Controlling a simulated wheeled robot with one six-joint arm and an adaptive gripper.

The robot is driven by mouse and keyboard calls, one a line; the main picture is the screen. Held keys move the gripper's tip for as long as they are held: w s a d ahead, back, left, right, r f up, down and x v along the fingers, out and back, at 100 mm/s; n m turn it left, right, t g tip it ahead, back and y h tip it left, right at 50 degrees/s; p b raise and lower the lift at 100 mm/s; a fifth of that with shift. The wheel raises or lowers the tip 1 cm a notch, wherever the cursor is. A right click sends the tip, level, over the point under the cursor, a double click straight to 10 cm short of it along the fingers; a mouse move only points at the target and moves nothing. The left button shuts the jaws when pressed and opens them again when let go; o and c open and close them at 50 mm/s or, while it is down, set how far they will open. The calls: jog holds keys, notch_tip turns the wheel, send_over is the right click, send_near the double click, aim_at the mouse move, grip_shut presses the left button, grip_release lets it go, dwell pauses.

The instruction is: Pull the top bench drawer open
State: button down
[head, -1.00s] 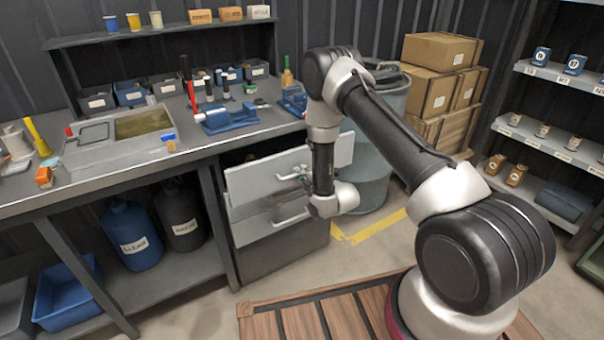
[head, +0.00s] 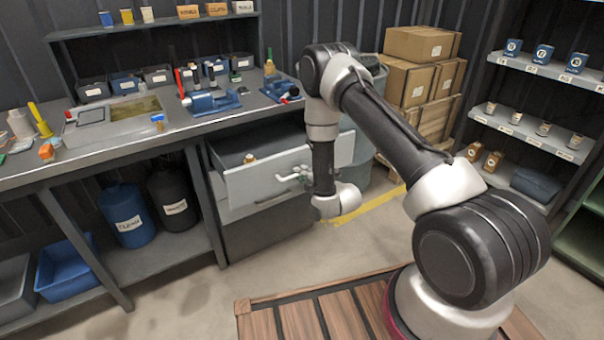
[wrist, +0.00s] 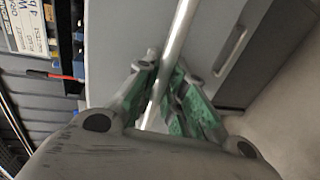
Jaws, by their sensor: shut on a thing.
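The top bench drawer (head: 240,188) has a light grey front and stands well out from under the bench in the head view. Its dark inside shows, with a small tan object (head: 249,158) in it. My gripper (head: 301,174) is at the drawer front, partly hidden by my wrist. In the wrist view my gripper (wrist: 166,75) has its green-padded fingers shut around the drawer's pale bar handle (wrist: 180,30). The handle runs between the fingers.
A lower drawer handle (wrist: 231,52) shows beside the grip in the wrist view. The bench top (head: 110,140) holds a blue vise (head: 212,102) and other tools. A wooden slatted platform (head: 320,308) lies in front. Shelves (head: 535,130) stand right; floor before the drawer is clear.

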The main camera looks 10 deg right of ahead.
jog(key=c, duration=1.5)
grip_release()
jog(key=v, duration=1.2)
